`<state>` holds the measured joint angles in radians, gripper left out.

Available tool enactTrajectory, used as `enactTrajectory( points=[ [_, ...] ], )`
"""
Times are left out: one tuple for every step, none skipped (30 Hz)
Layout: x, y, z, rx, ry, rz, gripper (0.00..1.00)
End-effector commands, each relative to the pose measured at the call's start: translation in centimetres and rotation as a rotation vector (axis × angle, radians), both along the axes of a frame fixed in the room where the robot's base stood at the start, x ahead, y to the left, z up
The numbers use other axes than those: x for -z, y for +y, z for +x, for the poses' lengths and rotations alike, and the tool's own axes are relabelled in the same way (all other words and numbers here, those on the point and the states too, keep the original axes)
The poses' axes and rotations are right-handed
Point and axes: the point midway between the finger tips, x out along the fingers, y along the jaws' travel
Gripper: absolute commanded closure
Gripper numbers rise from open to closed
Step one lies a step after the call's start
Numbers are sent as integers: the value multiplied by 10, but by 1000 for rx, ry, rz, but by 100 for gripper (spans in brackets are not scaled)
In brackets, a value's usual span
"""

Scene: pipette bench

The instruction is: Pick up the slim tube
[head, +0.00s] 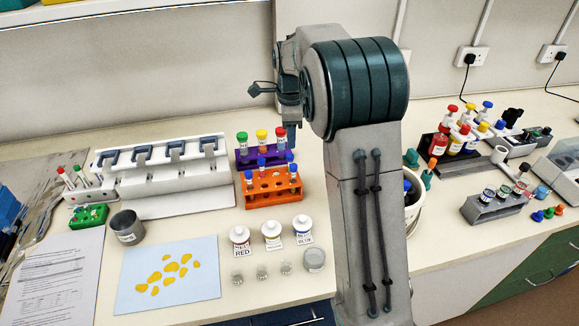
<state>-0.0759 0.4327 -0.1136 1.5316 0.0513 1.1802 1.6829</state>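No single tube stands out as the slim tube. Several slim capped tubes stand upright in the orange rack (272,199) and the purple rack (244,160) behind it. A few more thin tubes with red and white caps (68,178) stand in a small rack at the far left. My gripper (262,89) seems to be the small dark part at the end of my arm, raised above and behind the purple rack. It is too small to tell whether its fingers are open or shut. No tube shows in it. My arm hides part of the middle of the bench.
A white pipette stand (165,190) is left of the racks. Labelled bottles (272,236) and small glass jars stand in front of the racks. More bottles and a grey rack (492,208) stand right.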

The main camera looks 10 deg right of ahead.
Motion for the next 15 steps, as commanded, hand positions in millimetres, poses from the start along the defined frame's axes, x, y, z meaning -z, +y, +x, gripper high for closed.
enactTrajectory(
  points=[
    [7,0,-1,0,4,0,74],
    [10,0,0,-1,2,0,74],
    [14,0,0,-1,2,0,74],
    [16,0,-1,-1,2,0,74],
    [18,0,0,-1,1,0,74],
    [19,0,0,-1,0,0,74],
    [21,0,0,-1,0,0,74],
    [23,1,-1,-1,1,0,74],
    [27,1,-1,-1,3,0,74],
    [31,1,-1,-1,3,0,74],
    [36,1,-2,-1,5,1,74],
    [42,2,-2,-1,5,0,74],
    [47,2,-2,0,5,0,74],
    [51,2,-2,0,4,1,74],
    [58,2,-2,-1,3,0,74]
  ],
)
